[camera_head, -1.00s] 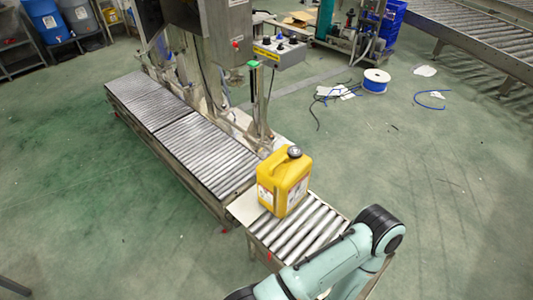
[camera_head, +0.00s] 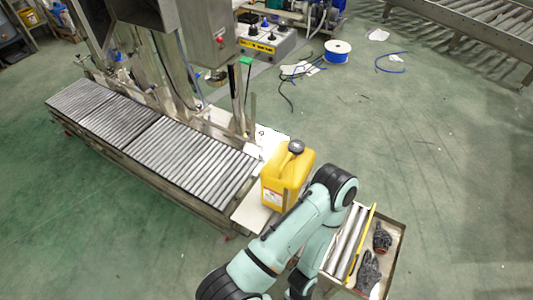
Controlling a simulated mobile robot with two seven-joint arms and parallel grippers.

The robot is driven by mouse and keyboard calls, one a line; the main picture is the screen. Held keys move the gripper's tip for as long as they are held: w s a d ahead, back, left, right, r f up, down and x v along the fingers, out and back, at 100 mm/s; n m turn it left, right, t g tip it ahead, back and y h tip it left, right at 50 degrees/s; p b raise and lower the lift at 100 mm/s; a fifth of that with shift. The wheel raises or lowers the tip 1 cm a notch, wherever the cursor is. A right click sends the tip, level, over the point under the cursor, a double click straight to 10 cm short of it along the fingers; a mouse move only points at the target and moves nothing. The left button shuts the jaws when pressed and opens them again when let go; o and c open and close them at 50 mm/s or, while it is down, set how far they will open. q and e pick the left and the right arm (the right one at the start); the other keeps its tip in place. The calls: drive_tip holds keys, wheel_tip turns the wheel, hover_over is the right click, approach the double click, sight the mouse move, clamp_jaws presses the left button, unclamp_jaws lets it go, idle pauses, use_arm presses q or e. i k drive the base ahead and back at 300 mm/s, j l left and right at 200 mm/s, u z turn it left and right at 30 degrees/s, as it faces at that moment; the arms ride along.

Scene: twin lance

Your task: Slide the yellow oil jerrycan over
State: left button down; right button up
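The yellow oil jerrycan (camera_head: 287,178) stands upright with a dark cap on top and a pale label on its lower front. It is beside a pale flat plate (camera_head: 250,212) at the right end of the long roller conveyor (camera_head: 185,145). One pale green arm of mine comes in from the bottom, bends at a dark joint close to the can's right side, and folds back down. It hides the can's lower right part and the rollers there. I cannot tell whether the arm touches the can. No fingertips of either gripper show.
A short roller section (camera_head: 345,240) lies right of my arm. Beside it, a tray (camera_head: 390,262) holds dark gloves (camera_head: 370,268) and a yellow rod (camera_head: 362,245). A cable spool (camera_head: 338,51) and loose cables lie on the floor.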

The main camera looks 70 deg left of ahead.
sight(285, 177)
drive_tip(key=k+j, duration=0.3)
drive_tip(key=j, duration=0.15)
drive_tip(key=k+j, duration=0.3)
drive_tip(key=j, duration=0.2)
